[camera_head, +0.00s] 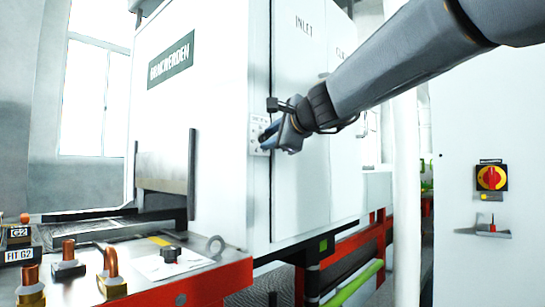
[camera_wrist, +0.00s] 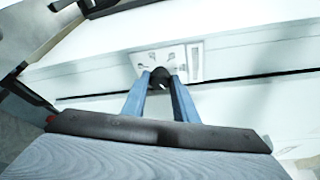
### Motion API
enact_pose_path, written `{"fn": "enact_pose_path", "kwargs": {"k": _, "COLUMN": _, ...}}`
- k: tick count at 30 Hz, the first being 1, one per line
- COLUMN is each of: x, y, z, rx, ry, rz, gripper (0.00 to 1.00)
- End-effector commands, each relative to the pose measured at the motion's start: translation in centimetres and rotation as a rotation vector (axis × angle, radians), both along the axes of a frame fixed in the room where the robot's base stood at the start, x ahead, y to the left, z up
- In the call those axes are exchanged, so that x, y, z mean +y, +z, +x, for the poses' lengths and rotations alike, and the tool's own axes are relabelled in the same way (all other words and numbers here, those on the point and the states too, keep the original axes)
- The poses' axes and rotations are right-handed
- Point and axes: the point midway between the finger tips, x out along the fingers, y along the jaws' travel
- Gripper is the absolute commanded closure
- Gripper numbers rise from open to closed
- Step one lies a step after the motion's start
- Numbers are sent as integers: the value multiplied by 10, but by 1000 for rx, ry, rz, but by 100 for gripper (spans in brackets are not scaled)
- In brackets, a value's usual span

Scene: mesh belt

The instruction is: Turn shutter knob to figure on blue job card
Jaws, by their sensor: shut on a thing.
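A small white dial plate (camera_head: 254,134) is on the near edge of the white oven's side, left of the tall doors. In the wrist view the plate (camera_wrist: 196,60) bears several dark marks, too small to read. A dark shutter knob (camera_wrist: 160,74) stands out from it between my two blue fingers. My gripper (camera_head: 266,139) is at the plate and shut on the knob; in the wrist view the gripper (camera_wrist: 160,84) has a finger on each side of it. The knob's pointer is hidden or too small to tell. I see no blue job card in either view.
A red-edged bench (camera_head: 200,286) at the lower left carries copper-topped pieces, a black knob on a white sheet (camera_head: 160,266) and a tag reading FIT G2 (camera_head: 19,255). A red and yellow switch (camera_head: 491,177) is on the white cabinet at right.

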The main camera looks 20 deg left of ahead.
Motion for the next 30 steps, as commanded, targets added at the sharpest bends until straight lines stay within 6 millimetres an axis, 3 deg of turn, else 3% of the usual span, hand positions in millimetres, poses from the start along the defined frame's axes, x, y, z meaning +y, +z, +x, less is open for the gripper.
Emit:
{"fn": "enact_pose_path", "kwargs": {"k": 1, "x": 1, "y": -7, "z": 1, "rx": -22, "ry": 2, "rz": -9, "gripper": 96}}
{"fn": "enact_pose_path", "kwargs": {"k": 12, "x": 1, "y": -6, "z": 0, "rx": -154, "ry": 3, "rz": -65, "gripper": 96}}
{"fn": "enact_pose_path", "kwargs": {"k": 30, "x": 1, "y": -4, "z": 0, "rx": -196, "ry": 2, "rz": -85, "gripper": 96}}
